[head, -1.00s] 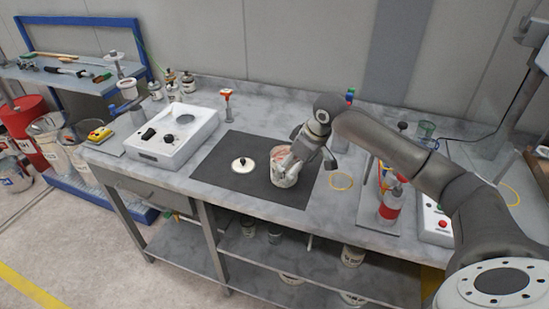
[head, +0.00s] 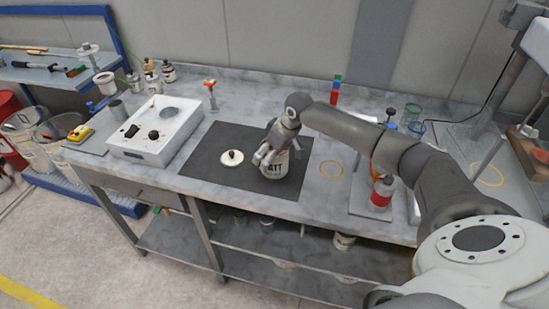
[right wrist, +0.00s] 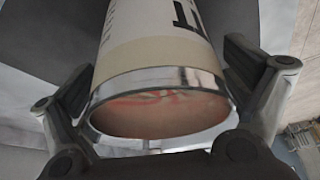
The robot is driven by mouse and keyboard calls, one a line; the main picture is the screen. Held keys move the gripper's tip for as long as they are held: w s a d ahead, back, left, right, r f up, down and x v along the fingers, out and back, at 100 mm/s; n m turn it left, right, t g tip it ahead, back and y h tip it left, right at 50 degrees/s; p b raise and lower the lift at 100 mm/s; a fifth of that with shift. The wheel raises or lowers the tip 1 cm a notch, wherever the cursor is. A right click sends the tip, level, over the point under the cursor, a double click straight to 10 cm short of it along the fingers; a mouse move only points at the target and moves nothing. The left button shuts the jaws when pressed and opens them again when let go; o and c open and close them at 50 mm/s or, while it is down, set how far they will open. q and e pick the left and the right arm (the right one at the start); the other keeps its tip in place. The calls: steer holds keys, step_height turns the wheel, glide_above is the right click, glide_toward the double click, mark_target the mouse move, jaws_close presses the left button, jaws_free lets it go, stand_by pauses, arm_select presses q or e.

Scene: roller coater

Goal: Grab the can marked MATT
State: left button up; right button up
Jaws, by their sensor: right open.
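The white can (head: 280,166) stands upright on the dark mat (head: 218,178), with the dark letters "ATT" visible below my gripper, which hides part of it. My right gripper (head: 266,155) is at the can's upper part. In the right wrist view the can (right wrist: 155,45) lies between the two spread fingers of the right gripper (right wrist: 160,85). Its top is open, with a silver rim and a pinkish, red-streaked inside. I cannot tell whether either finger touches it. My left gripper is not in view.
A round white lid (head: 231,158) with a dark knob lies on the mat, left of the can. A white box with knobs (head: 155,133) stands further left. A yellow ring (head: 331,168) and a red-based bottle (head: 381,193) are to the right. Small bottles (head: 151,80) stand at the back.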

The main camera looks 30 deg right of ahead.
steer(key=shift+w+f, duration=0.15)
steer(key=shift+f, duration=0.3)
steer(key=c, duration=1.2)
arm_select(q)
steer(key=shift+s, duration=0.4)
arm_select(e)
steer(key=shift+s, duration=0.2)
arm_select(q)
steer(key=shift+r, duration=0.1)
arm_select(e)
steer(key=shift+a, duration=0.1)
steer(key=shift+c, duration=0.2)
